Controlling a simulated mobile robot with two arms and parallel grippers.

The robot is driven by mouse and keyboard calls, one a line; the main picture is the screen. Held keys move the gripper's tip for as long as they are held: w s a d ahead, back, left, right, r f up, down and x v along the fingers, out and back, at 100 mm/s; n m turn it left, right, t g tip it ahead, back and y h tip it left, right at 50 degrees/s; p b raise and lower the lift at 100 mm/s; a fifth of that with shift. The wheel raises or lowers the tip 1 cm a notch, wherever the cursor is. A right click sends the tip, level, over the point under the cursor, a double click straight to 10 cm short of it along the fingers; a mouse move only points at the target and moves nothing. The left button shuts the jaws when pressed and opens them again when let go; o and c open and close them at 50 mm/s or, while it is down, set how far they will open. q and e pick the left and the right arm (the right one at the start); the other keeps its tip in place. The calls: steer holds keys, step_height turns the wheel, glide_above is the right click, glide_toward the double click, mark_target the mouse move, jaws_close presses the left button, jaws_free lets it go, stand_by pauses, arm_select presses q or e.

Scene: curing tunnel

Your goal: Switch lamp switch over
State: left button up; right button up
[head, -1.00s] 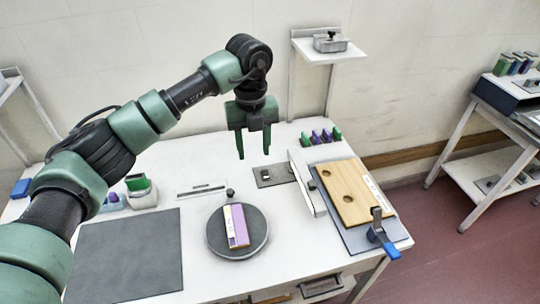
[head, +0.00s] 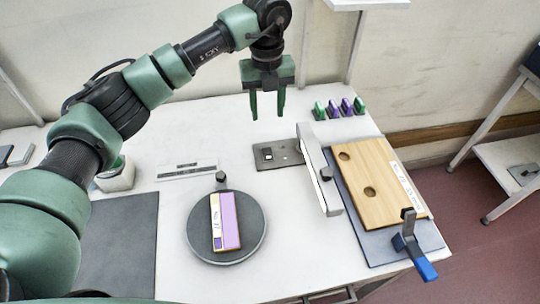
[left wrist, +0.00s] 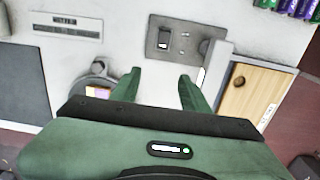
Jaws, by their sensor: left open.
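The lamp switch (head: 267,153) is a small black and white rocker on a grey metal plate (head: 292,158) on the white table. It also shows in the left wrist view (left wrist: 164,39), beyond the fingertips. My left gripper (head: 267,118) is open and empty, pointing down above the table, with its fingers apart. In the head view it appears just above and behind the switch plate, not touching it. In the left wrist view the two green fingers (left wrist: 158,80) show below the plate. My right gripper is not in view.
Right of the plate stand a white upright bar (head: 318,170) and a wooden board with holes (head: 378,185), with a blue-handled clamp (head: 412,250). A round dark turntable (head: 205,245) bears a purple and cream block (head: 225,221). Several small coloured pieces (head: 340,108) stand behind.

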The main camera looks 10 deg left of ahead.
arm_select(q)
steer(key=b, duration=0.8)
glide_above(269, 157)
step_height(269, 157, down, 9)
step_height(269, 157, down, 9)
steer(key=shift+s+r+p, duration=0.1)
steer(key=shift+p, duration=0.4)
steer(key=shift+c, duration=0.3)
